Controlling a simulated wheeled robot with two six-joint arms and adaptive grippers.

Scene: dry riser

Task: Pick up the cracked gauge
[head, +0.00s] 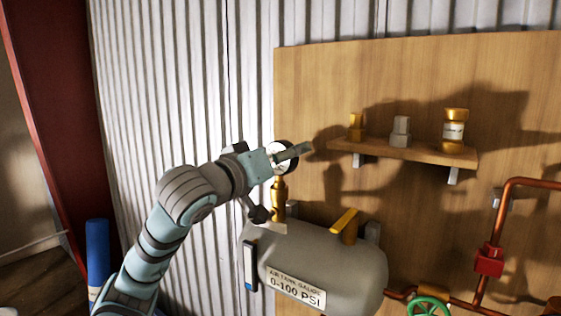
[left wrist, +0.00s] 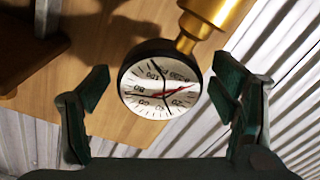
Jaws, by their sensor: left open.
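The gauge (head: 283,161) has a round white dial and dark rim, on top of a brass fitting (head: 279,190) above the grey air tank (head: 330,262). In the left wrist view the gauge (left wrist: 160,88) faces me, with dark lines and a red needle across its dial; the brass stem meets its rim at the upper right. My left gripper (head: 277,153) is open at the gauge. In the left wrist view its two fingers (left wrist: 161,84) stand on either side of the gauge, with visible gaps. In the head view the gripper partly hides the gauge. My right gripper is not in view.
A wooden shelf (head: 400,149) on the wood panel holds a small brass fitting (head: 356,127), a grey fitting (head: 401,131) and a labelled brass cylinder (head: 454,130). A yellow-handled valve (head: 346,224) tops the tank. Copper piping (head: 497,215) and a green handwheel (head: 428,306) are at right.

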